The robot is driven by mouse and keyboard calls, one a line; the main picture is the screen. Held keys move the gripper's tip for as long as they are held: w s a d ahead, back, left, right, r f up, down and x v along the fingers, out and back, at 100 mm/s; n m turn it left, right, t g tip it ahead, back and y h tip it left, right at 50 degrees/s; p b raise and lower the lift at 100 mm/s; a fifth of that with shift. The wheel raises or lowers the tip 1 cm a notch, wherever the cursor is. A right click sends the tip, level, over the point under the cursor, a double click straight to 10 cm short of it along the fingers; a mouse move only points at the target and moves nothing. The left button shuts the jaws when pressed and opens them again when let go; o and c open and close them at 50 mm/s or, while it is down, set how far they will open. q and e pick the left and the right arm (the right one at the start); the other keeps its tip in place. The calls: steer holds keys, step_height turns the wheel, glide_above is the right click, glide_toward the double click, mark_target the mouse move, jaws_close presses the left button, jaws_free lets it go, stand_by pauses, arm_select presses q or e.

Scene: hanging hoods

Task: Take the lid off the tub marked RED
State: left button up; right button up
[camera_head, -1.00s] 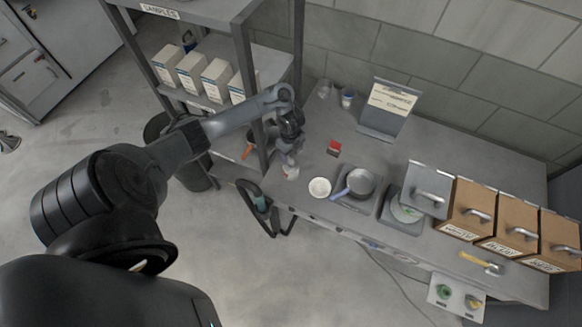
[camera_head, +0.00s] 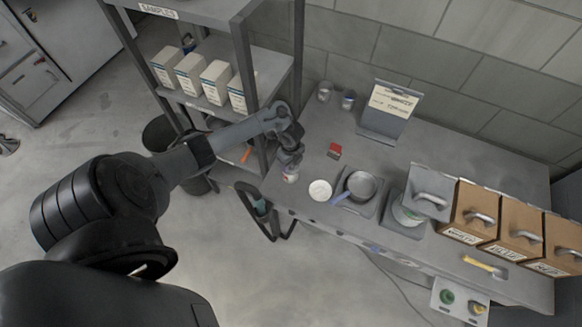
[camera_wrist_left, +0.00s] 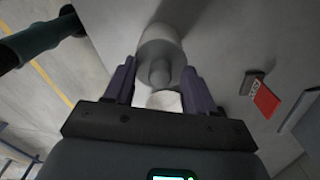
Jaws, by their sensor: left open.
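In the left wrist view the open fingers (camera_wrist_left: 160,88) stand either side of a pale grey cylinder with a rounded knob (camera_wrist_left: 159,50). I cannot tell whether they touch it. My right gripper is not in view.
A red block (camera_head: 335,151) and a sign stand (camera_head: 387,112) are further back. A shelf post (camera_head: 270,85) rises close to my arm.

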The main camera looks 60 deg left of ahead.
arm_select(q)
jaws_close()
steer(key=shift+r, duration=0.2)
